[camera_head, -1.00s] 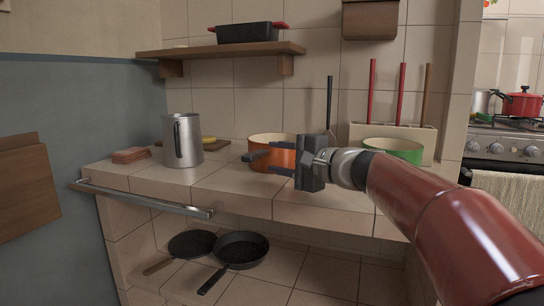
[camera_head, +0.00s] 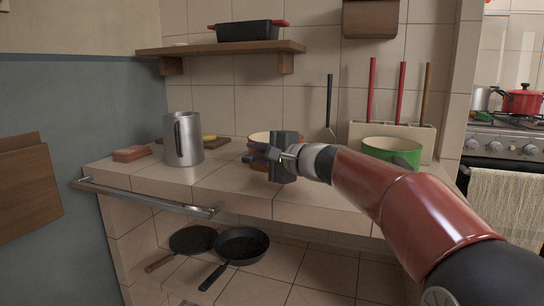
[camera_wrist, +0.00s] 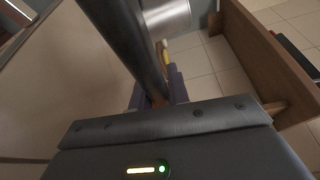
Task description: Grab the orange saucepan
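The orange saucepan (camera_head: 256,137) stands on the tiled counter. Its rim and a little of its side show, and the rest is hidden behind my gripper. My gripper (camera_head: 258,154) is in front of the saucepan, close to where its dark handle sticks out to the left. In the wrist view, the two fingers of my gripper (camera_wrist: 157,92) are apart. A dark bar (camera_wrist: 125,40), likely the handle, crosses the view in front of them, with a patch of orange-brown between the fingers. I see no clear grip, and contact cannot be told.
A metal pitcher (camera_head: 183,140) stands left of the saucepan, and a green pan (camera_head: 392,149) stands to the right. A wooden shelf (camera_head: 222,49) hangs above. A steel rail (camera_head: 140,197) runs along the counter front. Dark skillets (camera_head: 240,244) lie below.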

